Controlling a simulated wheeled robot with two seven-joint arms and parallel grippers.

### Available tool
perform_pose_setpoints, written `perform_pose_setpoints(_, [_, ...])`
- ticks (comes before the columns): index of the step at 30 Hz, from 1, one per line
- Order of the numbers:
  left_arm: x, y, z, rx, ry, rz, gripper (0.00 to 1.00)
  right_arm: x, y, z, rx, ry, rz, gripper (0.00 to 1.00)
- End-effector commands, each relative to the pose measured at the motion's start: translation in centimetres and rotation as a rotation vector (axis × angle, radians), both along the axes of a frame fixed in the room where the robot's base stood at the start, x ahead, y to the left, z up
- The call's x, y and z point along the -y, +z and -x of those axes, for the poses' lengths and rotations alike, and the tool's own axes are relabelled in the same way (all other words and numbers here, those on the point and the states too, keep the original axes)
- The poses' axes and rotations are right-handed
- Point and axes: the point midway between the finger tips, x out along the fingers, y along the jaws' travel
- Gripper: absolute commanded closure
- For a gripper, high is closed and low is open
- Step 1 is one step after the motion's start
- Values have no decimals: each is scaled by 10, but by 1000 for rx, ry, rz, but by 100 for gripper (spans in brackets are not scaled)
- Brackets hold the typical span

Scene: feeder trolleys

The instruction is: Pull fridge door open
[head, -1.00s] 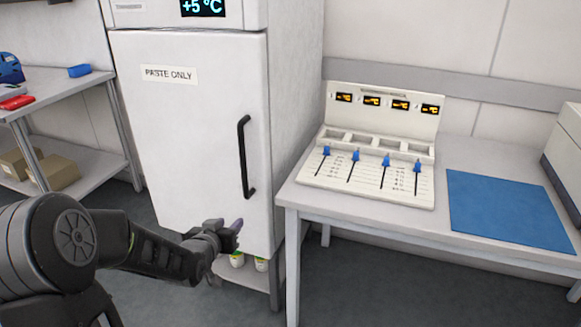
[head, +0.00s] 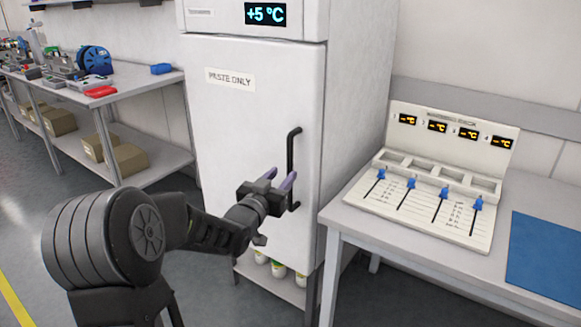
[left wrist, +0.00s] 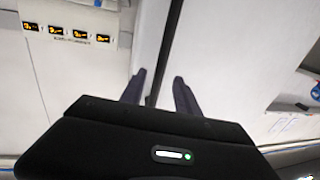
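The white fridge door (head: 240,130) is shut and carries a "PASTE ONLY" label. Its black vertical bar handle (head: 291,165) is on the door's right side. My left gripper (head: 281,181) is in front of the handle's lower part, fingers pointing at the door. In the left wrist view the two fingers (left wrist: 160,90) are apart, with the dark handle bar (left wrist: 166,55) running between them. Whether they touch the bar cannot be told. My right gripper is in neither view.
A table (head: 345,222) right of the fridge holds a panel with blue sliders (head: 430,200) and a blue mat (head: 545,262). A workbench (head: 140,90) with tools stands to the left. Bottles sit on a shelf below the fridge door. Floor is clear at left.

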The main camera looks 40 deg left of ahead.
Motion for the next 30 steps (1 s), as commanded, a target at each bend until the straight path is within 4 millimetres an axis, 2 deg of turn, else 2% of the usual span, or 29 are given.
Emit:
perform_pose_setpoints(9, [-10,0,-47,-1,-1,-1,62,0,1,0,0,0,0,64])
perform_pose_setpoints(13, [-11,0,-56,0,-1,-1,62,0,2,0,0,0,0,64])
perform_pose_setpoints(21, [-12,0,-57,0,-1,0,62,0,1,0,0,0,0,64])
perform_pose_setpoints(30, [-12,0,-57,0,0,0,86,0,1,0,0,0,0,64])
